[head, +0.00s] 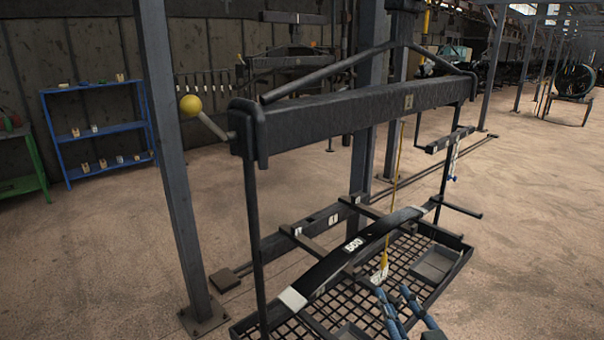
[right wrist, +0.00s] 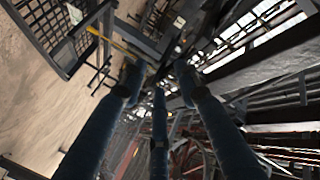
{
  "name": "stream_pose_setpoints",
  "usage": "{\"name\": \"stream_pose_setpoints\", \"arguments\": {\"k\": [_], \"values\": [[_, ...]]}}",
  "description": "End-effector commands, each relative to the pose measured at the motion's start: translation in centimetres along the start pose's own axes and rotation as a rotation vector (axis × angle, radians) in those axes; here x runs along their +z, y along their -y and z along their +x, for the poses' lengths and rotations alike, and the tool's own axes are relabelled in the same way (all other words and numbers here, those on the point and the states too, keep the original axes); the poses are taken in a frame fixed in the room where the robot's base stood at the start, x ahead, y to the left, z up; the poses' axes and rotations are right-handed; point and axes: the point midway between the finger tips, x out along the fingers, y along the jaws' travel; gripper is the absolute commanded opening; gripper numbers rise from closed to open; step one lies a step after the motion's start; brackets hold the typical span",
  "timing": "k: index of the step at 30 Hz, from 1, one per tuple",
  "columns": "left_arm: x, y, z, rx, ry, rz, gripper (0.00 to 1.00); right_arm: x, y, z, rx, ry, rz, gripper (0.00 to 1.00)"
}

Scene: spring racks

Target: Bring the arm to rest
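My right gripper (head: 392,293) is at the bottom of the head view, in front of the rack's mesh tray. Its blue fingers are spread apart and nothing shows between them. In the right wrist view the three blue fingers (right wrist: 158,76) point up the picture with gaps between their tips. A dark curved spring (head: 370,240) with a white number label lies across the rack, just behind the gripper. I cannot tell whether the fingers touch anything there. My left gripper is not in view.
A dark metal rack frame (head: 365,108) with a mesh tray (head: 330,300) stands close in front. A yellow cord (head: 393,210) hangs inside it. A grey post (head: 178,180) and a blue shelf (head: 98,128) stand left. Open floor (head: 530,220) lies right.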

Motion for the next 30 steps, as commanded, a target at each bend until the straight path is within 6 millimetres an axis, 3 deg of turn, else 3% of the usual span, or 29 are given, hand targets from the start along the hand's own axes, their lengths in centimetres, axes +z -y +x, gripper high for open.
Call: {"name": "stream_pose_setpoints", "arguments": {"k": [5,9,15,21,30], "values": [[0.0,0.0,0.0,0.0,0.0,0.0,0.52,10.1,-4.3,-3.3,0.106,0.346,-0.183,0.32],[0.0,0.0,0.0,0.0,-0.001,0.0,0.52,16.8,-7.5,-8.1,0.156,0.624,-0.323,0.32],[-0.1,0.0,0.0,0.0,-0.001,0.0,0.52,22.6,-10.9,-15.2,0.18,0.935,-0.47,0.32],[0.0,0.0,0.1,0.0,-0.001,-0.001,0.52,26.1,-13.4,-21.5,0.177,1.184,-0.574,0.32],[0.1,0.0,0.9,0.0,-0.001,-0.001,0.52,36.2,-18.3,-18.6,0.183,1.217,-0.565,0.32]]}}
